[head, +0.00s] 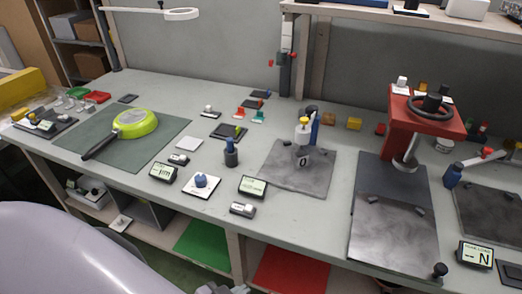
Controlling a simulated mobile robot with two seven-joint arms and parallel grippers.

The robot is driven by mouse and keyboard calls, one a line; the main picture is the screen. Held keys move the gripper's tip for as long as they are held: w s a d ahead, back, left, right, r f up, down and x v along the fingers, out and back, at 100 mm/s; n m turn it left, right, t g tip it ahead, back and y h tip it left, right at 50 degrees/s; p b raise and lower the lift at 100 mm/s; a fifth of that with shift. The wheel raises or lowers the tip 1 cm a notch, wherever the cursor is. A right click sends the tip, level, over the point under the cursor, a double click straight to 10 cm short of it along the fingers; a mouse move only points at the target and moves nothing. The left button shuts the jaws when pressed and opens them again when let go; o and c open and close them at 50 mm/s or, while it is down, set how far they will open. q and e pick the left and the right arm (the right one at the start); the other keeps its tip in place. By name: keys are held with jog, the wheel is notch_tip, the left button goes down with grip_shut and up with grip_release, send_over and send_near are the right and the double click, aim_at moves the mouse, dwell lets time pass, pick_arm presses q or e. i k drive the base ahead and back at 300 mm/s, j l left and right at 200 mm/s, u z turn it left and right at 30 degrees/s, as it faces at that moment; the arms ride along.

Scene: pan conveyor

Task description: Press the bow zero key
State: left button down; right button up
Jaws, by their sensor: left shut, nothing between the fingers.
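A small dark box with a white key (179,158) lies behind a display reading what looks like µm (163,172). A similar grey box with a pale key (243,208) lies at the bench's front edge, in front of a second display (253,187). Their labels are too small to read, so I cannot tell which is the bow zero key. My left gripper (222,289) barely shows at the bottom edge, shut and empty, below the bench front and apart from both boxes. My right gripper is not in view.
A green pan (134,124) lies on a dark green mat (101,150). A grey plate (290,185) with a gauge stand and a red press (412,122) stand to the right.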

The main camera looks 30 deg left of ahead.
aim_at(249, 208)
jog(key=u, duration=1.05)
